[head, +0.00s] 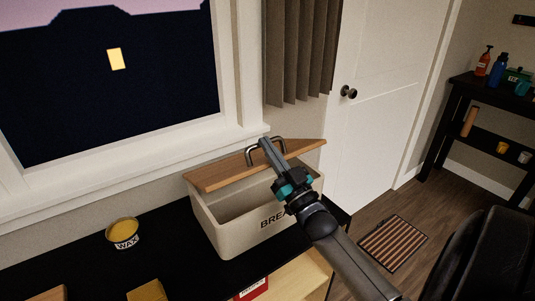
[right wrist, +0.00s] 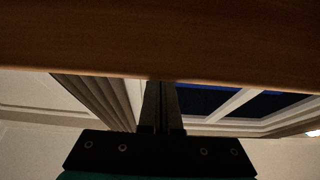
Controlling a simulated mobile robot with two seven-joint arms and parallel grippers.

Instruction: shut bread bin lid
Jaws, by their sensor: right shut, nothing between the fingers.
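The cream bread bin (head: 226,239) stands on the black counter, its lettering partly covered by my right arm. Its wooden lid (head: 215,178) lies at the back of the bin, and the front part of the opening shows the hollow inside. A metal handle (head: 249,156) is on the lid. My right gripper (head: 265,143) is shut and empty, with its fingertips at the handle in the picture; I cannot tell whether they touch. In the right wrist view, the closed fingers (right wrist: 162,105) point at a wooden surface, likely the lid (right wrist: 160,40). My left gripper is out of view.
A wax tin (head: 123,236) stands on the counter left of the bin. A yellow block (head: 147,290) and a red box (head: 251,288) are near the front. The window (head: 110,80) and curtain (head: 298,50) are behind. A dark shelf (head: 480,120) stands far right.

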